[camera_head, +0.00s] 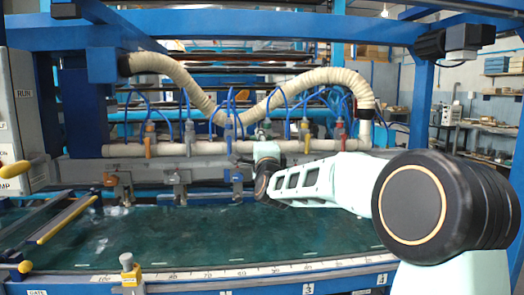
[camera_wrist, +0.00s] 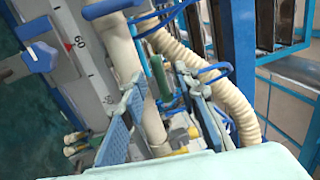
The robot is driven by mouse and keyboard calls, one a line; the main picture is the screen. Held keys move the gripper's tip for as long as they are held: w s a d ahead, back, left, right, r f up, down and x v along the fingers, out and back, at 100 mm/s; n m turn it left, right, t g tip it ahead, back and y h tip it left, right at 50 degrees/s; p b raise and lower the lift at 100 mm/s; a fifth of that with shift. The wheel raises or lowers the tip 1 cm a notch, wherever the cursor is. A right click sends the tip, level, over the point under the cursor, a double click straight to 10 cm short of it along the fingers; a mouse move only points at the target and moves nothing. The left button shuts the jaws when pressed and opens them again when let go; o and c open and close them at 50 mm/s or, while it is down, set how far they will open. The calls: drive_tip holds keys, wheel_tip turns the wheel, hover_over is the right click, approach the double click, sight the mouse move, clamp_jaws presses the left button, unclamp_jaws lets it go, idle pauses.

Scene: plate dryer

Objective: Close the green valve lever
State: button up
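The green valve lever (camera_wrist: 158,76) shows in the wrist view as a narrow dark green piece beside the cream pipe, between the tips of my gripper (camera_wrist: 158,88). My gripper's two blue-padded fingers are spread apart, one on each side of it. I cannot tell whether either finger touches the lever. In the head view my gripper (camera_head: 262,134) is at the row of valves on the cream pipe, seen from behind. The lever cannot be made out there, behind my gripper and wrist.
Other valves stand along the pipe (camera_head: 120,150), with an orange lever (camera_head: 150,139) to the left and a yellow one (camera_head: 304,134) to the right. A ribbed cream hose (camera_head: 205,100) and thin blue tubes hang close by. The green bed (camera_head: 200,235) below is clear.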

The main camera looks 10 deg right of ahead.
drive_tip(key=s+f, duration=0.2)
drive_tip(key=s, duration=0.9)
